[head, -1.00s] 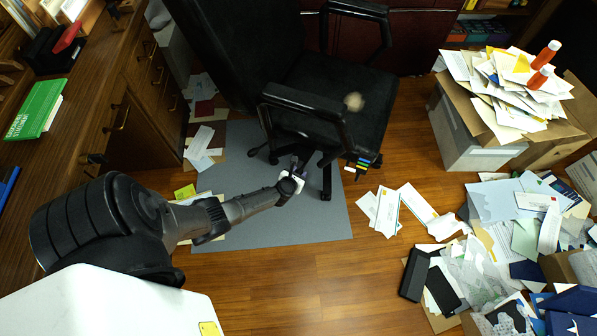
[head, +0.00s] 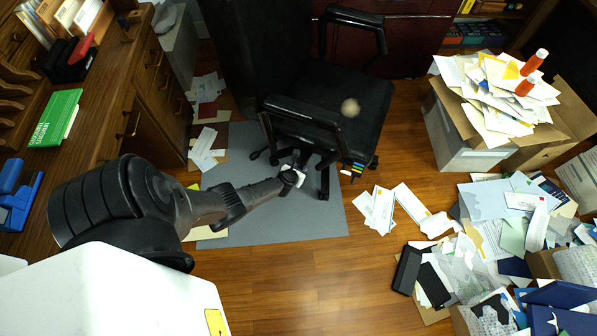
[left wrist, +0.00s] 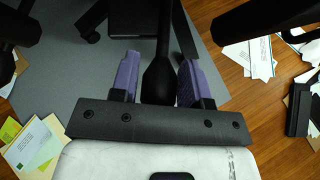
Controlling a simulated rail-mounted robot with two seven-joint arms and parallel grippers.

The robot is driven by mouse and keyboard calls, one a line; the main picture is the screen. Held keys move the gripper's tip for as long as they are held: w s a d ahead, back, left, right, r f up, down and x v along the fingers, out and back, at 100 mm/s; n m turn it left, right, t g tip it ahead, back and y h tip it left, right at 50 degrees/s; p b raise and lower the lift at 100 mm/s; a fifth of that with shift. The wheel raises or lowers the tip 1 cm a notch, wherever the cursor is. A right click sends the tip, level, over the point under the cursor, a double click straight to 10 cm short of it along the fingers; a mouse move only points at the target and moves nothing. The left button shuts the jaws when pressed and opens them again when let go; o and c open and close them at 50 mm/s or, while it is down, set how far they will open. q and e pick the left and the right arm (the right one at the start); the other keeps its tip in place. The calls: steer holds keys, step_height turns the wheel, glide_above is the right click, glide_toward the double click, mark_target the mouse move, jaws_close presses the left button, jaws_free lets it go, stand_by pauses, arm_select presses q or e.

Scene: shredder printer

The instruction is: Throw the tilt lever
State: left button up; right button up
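The black office chair (head: 335,95) stands on a grey floor mat (head: 225,219). My left gripper (head: 294,176) is low beside the chair base, under the seat. In the left wrist view, a black lever with a thick rounded end (left wrist: 159,82) lies between the two purple fingers of my left gripper (left wrist: 160,78). My right gripper is not in view.
A wooden desk (head: 112,110) stands on the left. A box heaped with papers (head: 465,135) stands at the right. Loose papers (head: 392,207) and a black object (head: 407,270) lie on the floor. Bare wooden floor is in the lower middle.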

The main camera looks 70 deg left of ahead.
arm_select(q)
steer(key=o, duration=0.3)
steer(key=shift+a, duration=0.15)
steer(key=shift+s+f, duration=0.1)
steer(key=shift+s+d, duration=0.1)
steer(key=shift+d, duration=0.15)
steer(key=shift+s+d+r+p, duration=0.1)
steer(key=shift+s+r+p, duration=0.05)
steer(key=shift+r+p, duration=0.35)
steer(key=shift+p+v, duration=4.7)
steer(key=shift+v, duration=1.6)
steer(key=shift+s, duration=0.1)
